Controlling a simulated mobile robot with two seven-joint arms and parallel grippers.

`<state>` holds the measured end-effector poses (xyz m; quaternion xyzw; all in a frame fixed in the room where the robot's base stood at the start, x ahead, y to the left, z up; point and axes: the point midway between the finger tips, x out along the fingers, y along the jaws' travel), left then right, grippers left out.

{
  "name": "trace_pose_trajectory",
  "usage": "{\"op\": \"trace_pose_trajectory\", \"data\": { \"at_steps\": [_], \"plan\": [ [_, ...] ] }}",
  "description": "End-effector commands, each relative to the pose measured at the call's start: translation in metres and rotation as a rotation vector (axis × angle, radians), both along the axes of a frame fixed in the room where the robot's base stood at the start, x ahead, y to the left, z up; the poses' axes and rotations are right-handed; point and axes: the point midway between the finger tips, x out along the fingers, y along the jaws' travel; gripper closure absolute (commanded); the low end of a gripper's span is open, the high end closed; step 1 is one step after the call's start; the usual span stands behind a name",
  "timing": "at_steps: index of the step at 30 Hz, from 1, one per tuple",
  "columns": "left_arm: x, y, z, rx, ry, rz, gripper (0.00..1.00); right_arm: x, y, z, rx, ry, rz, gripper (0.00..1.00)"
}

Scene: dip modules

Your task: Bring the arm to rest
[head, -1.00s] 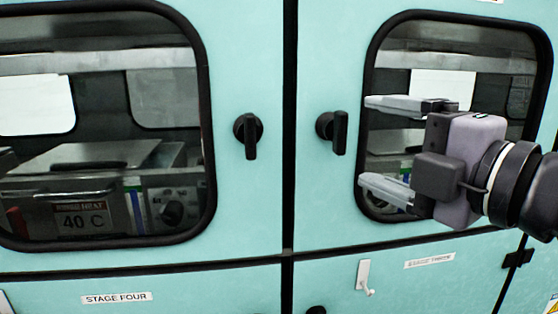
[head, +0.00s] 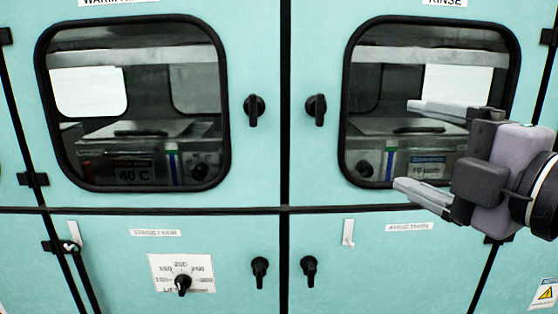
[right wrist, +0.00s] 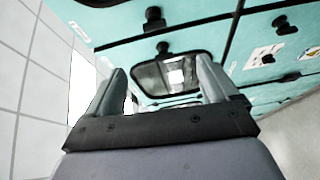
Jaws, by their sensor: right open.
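My right gripper (head: 408,148) is in front of the right cabinet door in the head view, its fingers pointing left. It is open and nothing is between its fingers. It overlaps the right edge of the right door's window (head: 380,75) in the picture. In the right wrist view the two fingers (right wrist: 160,88) are spread, with the teal cabinet and a window between and beyond them. My left gripper is not in view.
A teal cabinet (head: 265,170) fills the head view. Its upper doors have black handles (head: 254,109) and (head: 316,109). Below are a dial (head: 183,283), two lower handles and hooks (head: 348,233). A tiled wall (right wrist: 25,100) stands left in the right wrist view.

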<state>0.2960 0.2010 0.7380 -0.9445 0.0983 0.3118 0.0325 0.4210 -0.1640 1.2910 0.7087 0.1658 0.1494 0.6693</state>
Motion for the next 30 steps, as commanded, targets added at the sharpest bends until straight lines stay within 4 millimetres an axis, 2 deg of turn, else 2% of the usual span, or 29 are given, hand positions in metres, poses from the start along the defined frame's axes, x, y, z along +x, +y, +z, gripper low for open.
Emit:
{"op": "trace_pose_trajectory", "data": {
  "at_steps": [8, 14, 19, 23, 26, 30],
  "plan": [
    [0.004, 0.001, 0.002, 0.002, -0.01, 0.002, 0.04, 0.035, 0.015, -0.059, 0.242, 0.172, 0.053, 0.13],
    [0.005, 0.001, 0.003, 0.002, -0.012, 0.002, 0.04, 0.057, 0.019, -0.121, 0.458, 0.319, 0.045, 0.13],
    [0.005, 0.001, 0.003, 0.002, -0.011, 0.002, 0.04, 0.067, 0.015, -0.184, 0.637, 0.442, -0.003, 0.13],
    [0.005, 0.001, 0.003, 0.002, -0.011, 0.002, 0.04, 0.066, 0.01, -0.239, 0.766, 0.535, -0.063, 0.13],
    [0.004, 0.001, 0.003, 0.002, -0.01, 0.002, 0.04, 0.06, 0.005, -0.284, 0.859, 0.604, -0.123, 0.13],
    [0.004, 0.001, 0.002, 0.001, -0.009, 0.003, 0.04, 0.04, -0.005, -0.351, 0.977, 0.695, -0.225, 0.13]
  ]
}}
